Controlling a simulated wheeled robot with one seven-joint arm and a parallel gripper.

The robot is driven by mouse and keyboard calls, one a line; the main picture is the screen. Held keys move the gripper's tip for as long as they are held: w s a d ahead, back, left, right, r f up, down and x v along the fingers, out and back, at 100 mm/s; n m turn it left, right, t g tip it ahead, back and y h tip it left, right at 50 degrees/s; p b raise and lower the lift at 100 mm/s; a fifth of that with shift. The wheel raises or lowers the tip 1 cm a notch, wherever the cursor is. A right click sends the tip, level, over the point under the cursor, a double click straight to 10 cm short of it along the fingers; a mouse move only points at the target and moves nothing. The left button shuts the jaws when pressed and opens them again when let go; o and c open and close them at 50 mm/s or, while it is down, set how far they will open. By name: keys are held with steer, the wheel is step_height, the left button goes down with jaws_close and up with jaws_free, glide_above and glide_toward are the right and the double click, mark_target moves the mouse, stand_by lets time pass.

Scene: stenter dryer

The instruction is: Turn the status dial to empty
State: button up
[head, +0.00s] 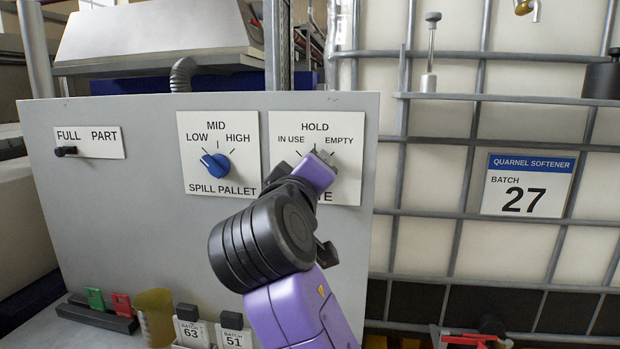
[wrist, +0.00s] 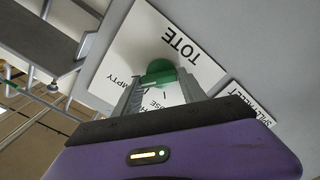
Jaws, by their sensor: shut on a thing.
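The status dial is a green knob (wrist: 160,72) on a white plate (wrist: 130,38) marked TOTE in the wrist view. In the head view the plate (head: 350,185) reads HOLD at the top, IN USE at left and EMPTY at right. My gripper (head: 325,158) covers the knob there. In the wrist view my gripper (wrist: 162,88) has a finger on each side of the green knob and is shut on it. I cannot tell which mark the knob points to, as the fingers hide much of it.
A blue knob (head: 215,164) on the SPILL PALLET plate sits left of the status plate. Tags and small items line the ledge below. A caged tank (head: 440,180) stands at right.

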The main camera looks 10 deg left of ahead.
steer(key=shift+d+r+m, duration=0.15)
steer(key=shift+m, duration=0.45)
steer(key=o, duration=1.3)
steer(key=shift+o, duration=0.2)
steer(key=s+b, duration=0.2)
steer(key=s, duration=0.5)
steer(key=shift+s, duration=0.4)
